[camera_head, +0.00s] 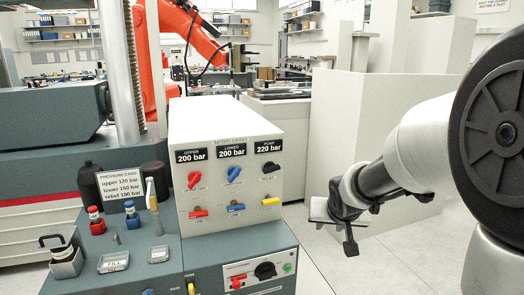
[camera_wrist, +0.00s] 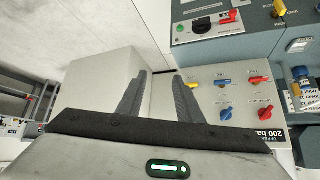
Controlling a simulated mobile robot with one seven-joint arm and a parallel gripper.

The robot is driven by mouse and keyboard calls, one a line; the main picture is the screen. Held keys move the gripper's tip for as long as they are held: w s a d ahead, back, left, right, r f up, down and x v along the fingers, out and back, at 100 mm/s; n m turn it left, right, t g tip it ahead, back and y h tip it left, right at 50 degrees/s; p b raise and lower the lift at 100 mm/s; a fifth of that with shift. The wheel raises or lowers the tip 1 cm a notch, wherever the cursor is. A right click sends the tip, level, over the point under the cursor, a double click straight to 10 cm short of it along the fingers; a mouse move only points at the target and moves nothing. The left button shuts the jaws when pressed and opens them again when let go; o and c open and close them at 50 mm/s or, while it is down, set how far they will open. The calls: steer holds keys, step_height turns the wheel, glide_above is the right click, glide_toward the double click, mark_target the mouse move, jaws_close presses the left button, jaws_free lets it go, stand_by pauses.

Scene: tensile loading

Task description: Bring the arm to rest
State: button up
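My arm comes in from the right edge of the head view, bent, with my gripper (camera_head: 338,240) low and to the right of the control panel, apart from it. In the wrist view the two dark fingers of my gripper (camera_wrist: 160,75) stand apart with nothing between them, so it is open and empty. The wrist picture is turned over, and the panel with its knobs shows to the right of the fingers.
The white control panel (camera_head: 222,155) carries red, blue, yellow and black knobs. The grey bench (camera_head: 130,255) holds a pressure card (camera_head: 122,184), a red bottle (camera_head: 96,221) and a blue bottle (camera_head: 132,217). A white partition (camera_head: 385,115) stands behind my gripper. Floor (camera_head: 385,265) beneath is clear.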

steer(key=s+a+r+n+g+p, duration=0.15)
steer(key=s+r, duration=0.25)
steer(key=s, duration=1)
steer(key=s+a+r+g, duration=0.15)
steer(key=s+r, duration=0.25)
steer(key=s, duration=1)
step_height(320, 180, up, 27)
steer(key=p, duration=2.6)
steer(key=shift+a+f+y, duration=0.15)
steer(key=shift+a+y, duration=0.1)
steer(key=shift+y, duration=0.15)
